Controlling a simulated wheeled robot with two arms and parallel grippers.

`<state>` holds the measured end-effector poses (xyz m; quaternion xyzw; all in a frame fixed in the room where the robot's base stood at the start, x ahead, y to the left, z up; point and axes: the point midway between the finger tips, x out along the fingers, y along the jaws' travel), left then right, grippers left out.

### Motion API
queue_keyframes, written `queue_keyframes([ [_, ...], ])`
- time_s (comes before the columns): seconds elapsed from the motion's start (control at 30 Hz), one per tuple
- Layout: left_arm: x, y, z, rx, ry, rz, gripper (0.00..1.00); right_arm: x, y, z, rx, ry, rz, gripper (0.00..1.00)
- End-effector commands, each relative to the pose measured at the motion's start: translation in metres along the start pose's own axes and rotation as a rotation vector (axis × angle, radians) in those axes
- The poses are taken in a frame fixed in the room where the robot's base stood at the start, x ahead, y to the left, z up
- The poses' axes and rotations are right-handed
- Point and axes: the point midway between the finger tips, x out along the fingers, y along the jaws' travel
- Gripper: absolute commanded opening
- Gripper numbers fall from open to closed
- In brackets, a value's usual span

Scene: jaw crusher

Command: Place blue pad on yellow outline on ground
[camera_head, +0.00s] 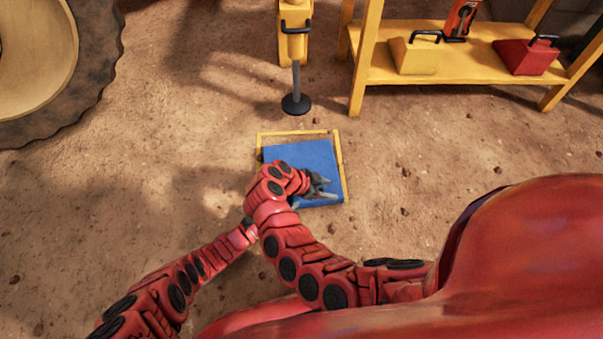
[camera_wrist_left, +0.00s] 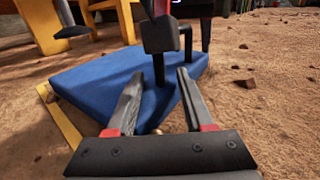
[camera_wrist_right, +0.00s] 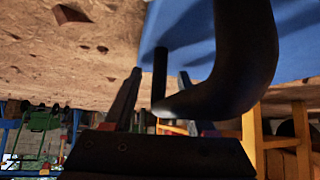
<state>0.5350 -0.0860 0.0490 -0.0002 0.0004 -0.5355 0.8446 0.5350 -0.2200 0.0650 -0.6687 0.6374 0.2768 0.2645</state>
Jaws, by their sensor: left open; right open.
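The blue pad (camera_head: 305,157) lies on the ground inside and over the yellow outline (camera_head: 342,167), whose far and right edges show; the pad's near edge covers the near side. In the left wrist view the pad (camera_wrist_left: 85,82) has a yellow strip (camera_wrist_left: 62,122) along its left. My right gripper (camera_head: 320,187) is over the pad's near right part. In the right wrist view its open fingers (camera_wrist_right: 160,78) are either side of a black handle (camera_wrist_right: 245,60). My left gripper (camera_wrist_left: 160,80) is open and empty at the pad's edge; my arms hide it in the head view.
A black-footed post (camera_head: 296,100) stands beyond the outline. A yellow bench (camera_head: 480,65) at the back right holds a yellow block (camera_head: 415,55) and a red block (camera_head: 525,55). A large wheel (camera_head: 95,80) stands at the left. Small stones dot the dirt.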

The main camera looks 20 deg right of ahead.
Motion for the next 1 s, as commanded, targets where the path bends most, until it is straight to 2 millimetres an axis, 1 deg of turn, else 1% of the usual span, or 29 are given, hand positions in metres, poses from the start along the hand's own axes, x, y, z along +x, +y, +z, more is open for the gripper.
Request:
queue_keyframes([
  [0.03, -0.0001, 0.0001, 0.0000, 0.000, 0.000, 0.000, 0.50, -0.0001, 0.0000, 0.0001, 0.000, 0.000, 0.000, 0.55],
  [0.17, -0.0002, 0.0002, 0.0000, 0.001, 0.000, 0.000, 0.27, -0.0002, 0.0000, 0.0001, 0.000, 0.000, 0.000, 0.31],
  [0.2, -0.0002, 0.0002, 0.0000, 0.000, 0.000, 0.000, 0.20, -0.0002, 0.0000, 0.0001, -0.001, 0.000, 0.000, 0.24],
  [0.27, -0.0002, 0.0003, 0.0000, 0.001, 0.000, 0.000, 0.09, -0.0003, -0.0001, 0.0000, 0.000, 0.000, 0.000, 0.13],
  [0.3, -0.0002, 0.0003, 0.0000, 0.001, 0.000, 0.000, 0.02, -0.0003, 0.0000, 0.0000, 0.000, 0.000, 0.000, 0.06],
  [0.33, -0.0002, 0.0003, 0.0000, 0.001, 0.000, 0.000, 0.00, -0.0003, 0.0000, 0.0000, 0.000, 0.000, 0.000, 0.01],
  [1.0, -0.0003, 0.0006, 0.0000, 0.001, 0.000, 0.001, 0.00, -0.0004, -0.0001, 0.0000, -0.001, 0.000, -0.001, 0.00],
])
